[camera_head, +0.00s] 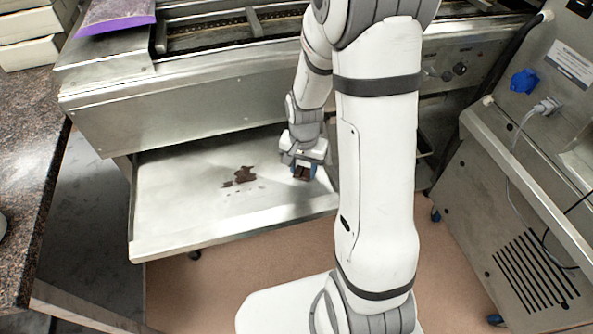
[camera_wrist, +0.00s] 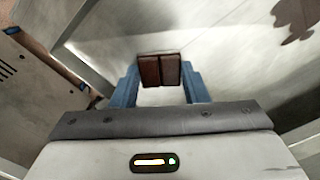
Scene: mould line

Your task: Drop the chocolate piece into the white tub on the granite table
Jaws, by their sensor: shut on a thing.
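My gripper (camera_head: 302,172) is low over the right part of a steel tray under the machine. It is shut on a brown chocolate piece (camera_head: 302,173), which has a groove down its middle. In the wrist view the chocolate piece (camera_wrist: 160,70) sits between the blue fingertips of my gripper (camera_wrist: 160,84). I cannot tell whether the piece touches the tray. The granite table (camera_head: 30,150) is at the far left in the head view.
The steel tray (camera_head: 180,205) has a dark brown smear (camera_head: 240,177) left of my gripper. The machine's steel front (camera_head: 190,112) overhangs its back. A purple packet (camera_head: 115,14) lies on top. A steel cabinet (camera_head: 530,220) stands at the right. Brown floor (camera_head: 200,285) is clear in front.

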